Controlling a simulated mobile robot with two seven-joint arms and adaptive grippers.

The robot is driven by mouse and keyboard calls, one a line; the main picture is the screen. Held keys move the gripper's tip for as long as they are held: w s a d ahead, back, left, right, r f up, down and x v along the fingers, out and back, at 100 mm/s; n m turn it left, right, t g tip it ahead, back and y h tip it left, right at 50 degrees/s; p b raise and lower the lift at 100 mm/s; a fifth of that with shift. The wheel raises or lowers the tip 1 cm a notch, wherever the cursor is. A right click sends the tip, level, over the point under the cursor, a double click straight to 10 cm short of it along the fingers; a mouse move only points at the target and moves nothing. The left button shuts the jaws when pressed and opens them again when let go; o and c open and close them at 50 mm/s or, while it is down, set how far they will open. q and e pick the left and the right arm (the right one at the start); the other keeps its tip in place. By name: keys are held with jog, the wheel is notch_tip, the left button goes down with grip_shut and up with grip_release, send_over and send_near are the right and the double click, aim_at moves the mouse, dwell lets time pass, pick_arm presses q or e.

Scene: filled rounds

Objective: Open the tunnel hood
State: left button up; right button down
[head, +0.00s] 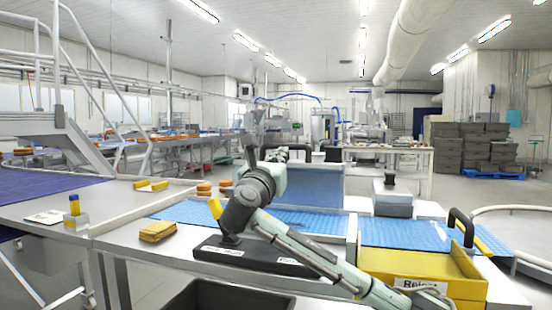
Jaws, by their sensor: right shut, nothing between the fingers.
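The tunnel hood (322,184) is a blue-grey box-like cover standing over the blue belt in the middle of the head view. A black bar handle (300,147) shows at its top. My right arm reaches in from the lower right, bends, and rises in front of the hood's left part. My right gripper (280,154) is shut and empty, close to the left end of the handle. Whether it touches the handle cannot be told. My arm hides part of the hood's left side. My left gripper is not in view.
A yellow bin labelled Reject (420,272) stands at the front right, near a black handle (461,226). Yellow-brown flat pieces (157,231) lie on the bench at left. A black base plate (250,256) with labels lies below my arm. A grey box (393,203) stands right of the hood.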

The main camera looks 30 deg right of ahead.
aim_at(288, 146)
jog(key=x, duration=0.3)
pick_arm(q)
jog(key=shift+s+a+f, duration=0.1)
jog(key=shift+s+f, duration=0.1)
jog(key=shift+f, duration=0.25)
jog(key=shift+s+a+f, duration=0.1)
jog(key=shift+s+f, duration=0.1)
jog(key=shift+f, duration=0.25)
pick_arm(e)
jog(key=shift+w+d+r, duration=0.3)
jog(key=shift+d, duration=0.15)
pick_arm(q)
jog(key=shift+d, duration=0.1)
pick_arm(e)
jog(key=shift+d+r, duration=0.1)
jog(key=shift+d, duration=0.05)
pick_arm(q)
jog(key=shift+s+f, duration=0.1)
pick_arm(e)
jog(key=shift+w+r, duration=0.1)
